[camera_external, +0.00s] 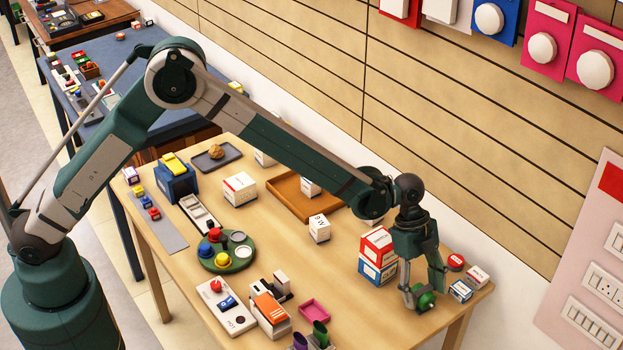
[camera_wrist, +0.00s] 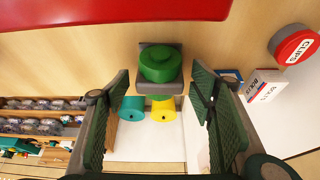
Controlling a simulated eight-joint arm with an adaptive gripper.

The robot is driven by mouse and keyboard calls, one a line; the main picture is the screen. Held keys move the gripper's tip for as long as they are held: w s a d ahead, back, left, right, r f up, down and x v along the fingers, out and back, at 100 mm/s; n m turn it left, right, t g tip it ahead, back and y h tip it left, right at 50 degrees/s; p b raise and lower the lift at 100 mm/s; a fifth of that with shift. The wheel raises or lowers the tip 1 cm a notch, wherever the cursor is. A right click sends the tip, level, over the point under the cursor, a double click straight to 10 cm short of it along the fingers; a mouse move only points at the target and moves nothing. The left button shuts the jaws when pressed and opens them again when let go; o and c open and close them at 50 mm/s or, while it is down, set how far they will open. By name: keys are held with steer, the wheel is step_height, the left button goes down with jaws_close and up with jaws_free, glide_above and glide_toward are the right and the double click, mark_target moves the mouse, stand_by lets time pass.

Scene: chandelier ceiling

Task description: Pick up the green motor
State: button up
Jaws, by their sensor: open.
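The green motor (camera_wrist: 161,64) is a round green body with a raised round top, set against a grey block. It lies ahead of my gripper (camera_wrist: 160,88) in the wrist view, roughly centred between the two spread fingers. I see clear space between each finger and the motor. In the external view the green motor (camera_external: 425,301) is low at the right end of the wooden table. My gripper (camera_external: 425,291) points down there with its fingers on either side of it. Part of the motor is hidden by the fingers.
A red-and-blue box stack (camera_external: 377,262) stands close left of my gripper. A red CLIPS tin (camera_wrist: 295,46), a white box (camera_wrist: 262,85) and a small blue box (camera_external: 461,291) are close on the right.

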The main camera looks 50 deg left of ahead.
mark_target(424, 290)
stand_by(0.4)
steer(key=c, duration=1.3)
steer(key=shift+r, duration=0.2)
steer(key=shift+r+p, duration=0.55)
steer(key=shift+r, duration=4.3)
